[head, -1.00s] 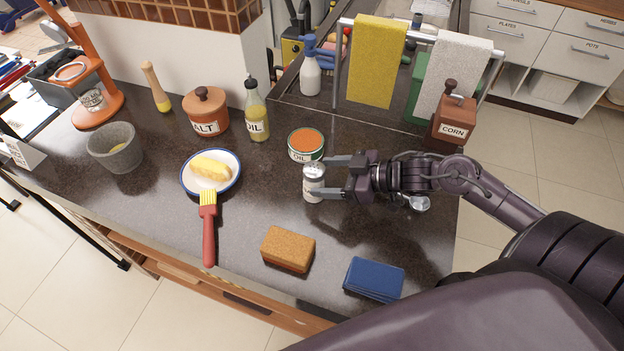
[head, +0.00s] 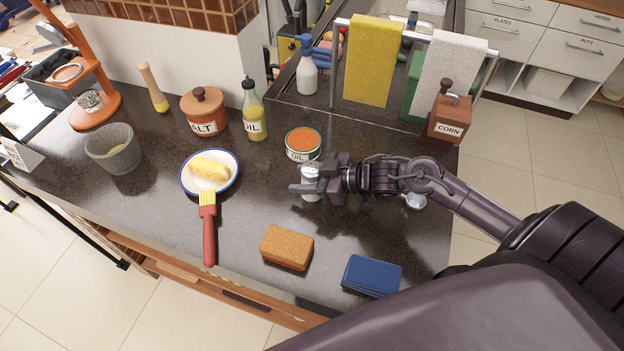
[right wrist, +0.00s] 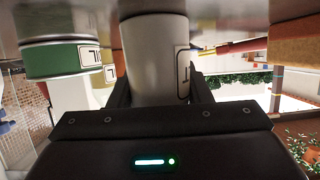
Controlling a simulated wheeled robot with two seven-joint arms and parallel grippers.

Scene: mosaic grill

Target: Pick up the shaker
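The shaker (head: 311,196) is a small pale cylinder standing upright on the dark counter, just in front of an open tin (head: 303,145) with orange contents. In the head view my right gripper (head: 303,180) is around its upper part, with the fingers hiding much of it. In the right wrist view the shaker (right wrist: 155,60) stands between the two fingers, one close against each side, with part of a dark-framed label showing. The right gripper looks shut on it. My left gripper is not in view.
A plate (head: 185,185) with yellow food and a red brush (head: 209,235) are to the left. Behind stand an oil bottle (head: 254,115), a salt pot (head: 204,115) and a corn box (head: 449,120).

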